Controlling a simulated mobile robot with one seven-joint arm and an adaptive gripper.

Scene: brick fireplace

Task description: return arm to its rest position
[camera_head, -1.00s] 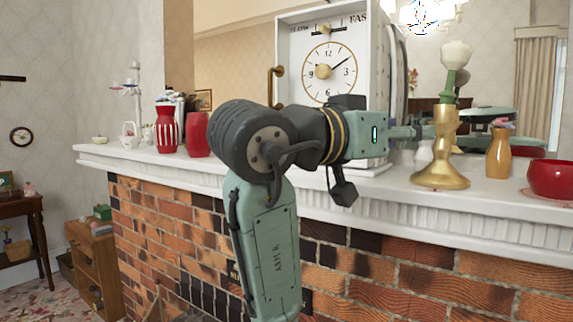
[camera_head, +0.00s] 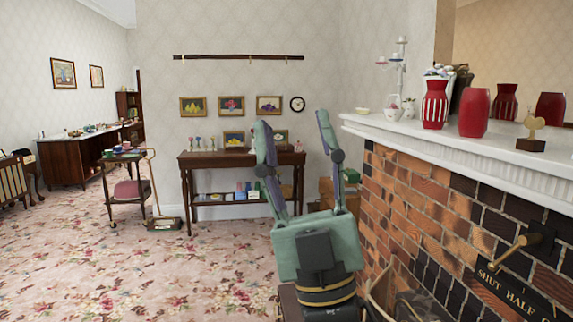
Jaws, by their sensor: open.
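My gripper (camera_head: 296,140) points upward in front of me, left of the brick fireplace. Its two green fingers are spread wide apart with nothing between them. The green palm and the dark wrist with yellow rings show below the fingers. The rest of my arm is out of view below. The gripper appears apart from the mantel and the fireplace.
The white mantel (camera_head: 465,160) runs along the right with red vases (camera_head: 474,113) on it. A brass handle (camera_head: 515,251) sticks out from the brick front. A dark side table (camera_head: 240,159) stands behind my gripper. Carpeted floor (camera_head: 110,255) at left is open.

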